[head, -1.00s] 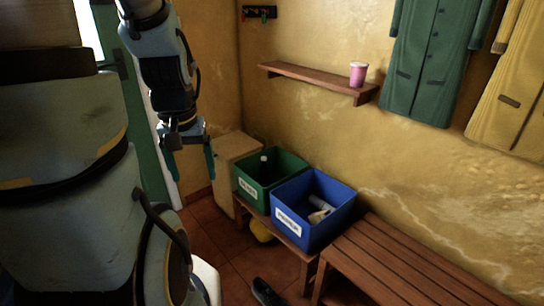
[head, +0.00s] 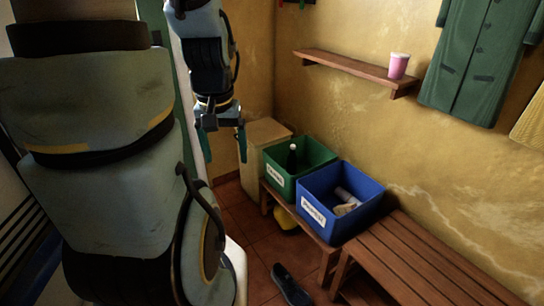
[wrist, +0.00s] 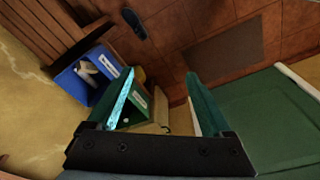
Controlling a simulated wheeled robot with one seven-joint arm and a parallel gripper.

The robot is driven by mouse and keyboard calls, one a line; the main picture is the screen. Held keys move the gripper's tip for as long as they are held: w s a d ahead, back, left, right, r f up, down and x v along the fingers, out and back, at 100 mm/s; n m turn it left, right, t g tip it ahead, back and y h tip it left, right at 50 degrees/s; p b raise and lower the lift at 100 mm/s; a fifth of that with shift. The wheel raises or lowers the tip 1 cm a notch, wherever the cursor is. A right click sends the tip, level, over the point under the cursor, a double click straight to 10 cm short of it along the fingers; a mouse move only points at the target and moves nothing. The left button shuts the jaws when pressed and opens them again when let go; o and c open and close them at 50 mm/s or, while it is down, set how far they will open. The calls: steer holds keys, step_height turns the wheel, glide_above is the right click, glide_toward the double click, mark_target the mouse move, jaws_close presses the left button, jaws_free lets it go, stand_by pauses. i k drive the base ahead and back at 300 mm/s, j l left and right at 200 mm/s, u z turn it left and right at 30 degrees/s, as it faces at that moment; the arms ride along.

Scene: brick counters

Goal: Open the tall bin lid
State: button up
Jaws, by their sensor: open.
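The tall bin (head: 268,133) is a cream box with a flat lid, standing in the corner by the wall, left of the green crate. Its lid looks shut. My gripper (head: 222,142) hangs in front of and a little above it, fingers pointing down, open and empty. In the wrist view the two green fingers of my gripper (wrist: 165,95) are spread apart. A cream patch that looks like the bin (wrist: 161,108) shows between them, partly hidden by the left finger. I see no contact between gripper and bin.
A green crate (head: 311,158) with a bottle and a blue crate (head: 368,185) with litter stand on a low wooden bench (head: 298,220). A slatted bench (head: 420,257) is at right. A shoe (head: 290,284) lies on the tiled floor. A green door (wrist: 270,120) is close by.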

mark_target(261, 131)
steer(key=i+j+u, duration=0.35)
steer(key=i, duration=0.2)
steer(key=i+j+u, duration=0.2)
steer(key=i+u, duration=0.15)
steer(key=i, duration=0.25)
steer(key=i+u, duration=0.4)
steer(key=i, duration=0.2)
